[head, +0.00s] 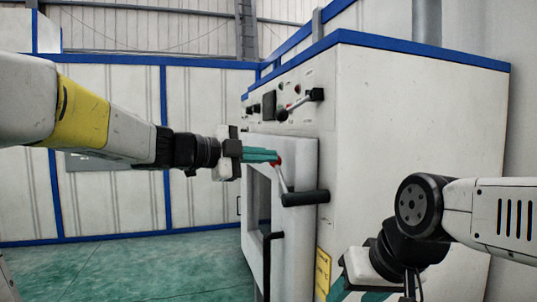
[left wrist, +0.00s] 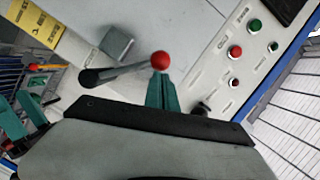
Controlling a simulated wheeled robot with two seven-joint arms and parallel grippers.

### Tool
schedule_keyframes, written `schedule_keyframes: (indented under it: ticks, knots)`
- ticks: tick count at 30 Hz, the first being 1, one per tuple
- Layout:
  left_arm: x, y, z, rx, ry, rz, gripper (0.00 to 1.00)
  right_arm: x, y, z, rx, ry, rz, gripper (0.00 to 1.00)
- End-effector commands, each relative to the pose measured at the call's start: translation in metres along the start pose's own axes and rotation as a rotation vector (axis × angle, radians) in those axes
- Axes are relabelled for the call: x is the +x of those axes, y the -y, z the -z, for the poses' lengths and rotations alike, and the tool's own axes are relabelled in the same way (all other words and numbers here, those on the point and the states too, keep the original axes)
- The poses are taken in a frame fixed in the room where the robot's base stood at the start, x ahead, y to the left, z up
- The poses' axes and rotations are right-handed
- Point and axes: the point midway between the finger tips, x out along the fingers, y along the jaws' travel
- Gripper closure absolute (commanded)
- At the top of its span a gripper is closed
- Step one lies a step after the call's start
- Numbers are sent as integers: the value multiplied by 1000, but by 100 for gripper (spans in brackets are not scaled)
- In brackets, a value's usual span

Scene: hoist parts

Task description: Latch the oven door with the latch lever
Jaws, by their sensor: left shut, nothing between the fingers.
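The oven door (head: 297,155) is a white slab with a dark window, on the oven's left-facing front; it looks shut or nearly so. The latch lever (head: 284,181) is a thin metal rod with a red ball at its upper end and a black hub at the door's right edge. It also shows in the left wrist view (left wrist: 128,70). My left gripper (head: 277,157) is shut and empty, its green fingertips at the red ball; whether they touch is unclear. My right gripper (head: 352,290) is low at the bottom edge, partly cut off.
The white oven body (head: 420,130) with blue trim fills the right side. A control panel (head: 290,92) with knobs and buttons is above the door. A black door handle (head: 268,260) is below the lever. A yellow label (head: 323,272) is on the body. Green floor (head: 150,272) is clear at left.

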Motion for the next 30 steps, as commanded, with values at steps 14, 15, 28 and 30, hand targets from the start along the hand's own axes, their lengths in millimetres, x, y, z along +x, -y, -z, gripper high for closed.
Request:
schedule_keyframes:
  ticks: [14, 15, 28, 30]
  knots:
    - [13, -17, -44, -425, 2, -131, 100, 0, 0, 0, 0, 0, 0, 49]
    - [14, -19, -46, -456, 1, -140, 100, 0, 0, 0, 0, 0, 0, 49]
    - [19, -36, -63, -603, 0, -185, 100, 0, 0, 0, 0, 0, 0, 49]
    - [20, -37, -65, -601, 0, -185, 100, 0, 0, 0, 0, 0, 0, 49]
